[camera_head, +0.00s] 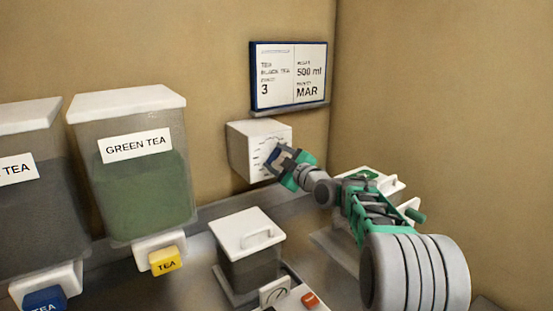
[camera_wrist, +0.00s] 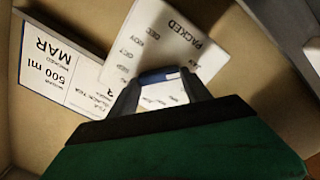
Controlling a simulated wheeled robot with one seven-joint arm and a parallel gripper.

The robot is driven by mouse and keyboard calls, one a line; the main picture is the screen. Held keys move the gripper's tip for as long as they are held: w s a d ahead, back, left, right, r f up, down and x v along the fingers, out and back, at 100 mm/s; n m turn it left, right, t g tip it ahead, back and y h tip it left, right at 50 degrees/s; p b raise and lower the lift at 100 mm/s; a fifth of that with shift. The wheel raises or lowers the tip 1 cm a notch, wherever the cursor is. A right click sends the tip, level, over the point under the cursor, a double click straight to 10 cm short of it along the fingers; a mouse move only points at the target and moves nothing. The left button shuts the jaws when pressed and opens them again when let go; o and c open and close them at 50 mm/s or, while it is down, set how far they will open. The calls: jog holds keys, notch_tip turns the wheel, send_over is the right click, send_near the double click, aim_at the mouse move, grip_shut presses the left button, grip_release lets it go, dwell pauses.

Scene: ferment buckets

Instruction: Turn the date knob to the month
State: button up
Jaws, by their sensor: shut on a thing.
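The white date box (camera_head: 243,150) is fixed to the back wall below the sign. Its face in the wrist view (camera_wrist: 150,40) reads PACKED, with month names around the dial, several of them hidden or too blurred to read. The blue date knob (camera_wrist: 158,77) has a white mark at its right end in that view; I cannot tell which month it points to. My gripper (camera_head: 280,160) is shut on the knob, one finger on each side. The blue-framed sign (camera_head: 289,76) reads black tea, 3, 500 ml and MAR; it also shows in the wrist view (camera_wrist: 58,75).
A green tea bucket (camera_head: 140,190) with a yellow tap (camera_head: 165,260) stands left, beside another tea bucket (camera_head: 30,200) with a blue tap (camera_head: 45,299). A lidded container (camera_head: 247,229) stands on the counter below the box. White equipment (camera_head: 375,181) sits behind my arm.

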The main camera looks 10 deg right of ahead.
jog(key=c, duration=0.4)
jog(key=shift+c, duration=0.2)
jog(key=shift+f+m+b, duration=0.1)
jog(key=shift+m+b, duration=0.2)
jog(key=shift+b, duration=0.1)
jog(key=shift+m+b, duration=0.4)
jog(key=shift+b, duration=0.15)
jog(key=m+b, duration=0.2)
jog(key=m, duration=0.1)
jog(key=shift+d, duration=0.1)
jog(key=m, duration=0.2)
jog(key=m+b, duration=0.1)
jog(key=m, duration=0.2)
jog(key=shift+w+d+r+b, duration=0.1)
jog(key=shift+r+b, duration=0.1)
jog(key=shift+b, duration=0.1)
jog(key=shift+m, duration=0.3)
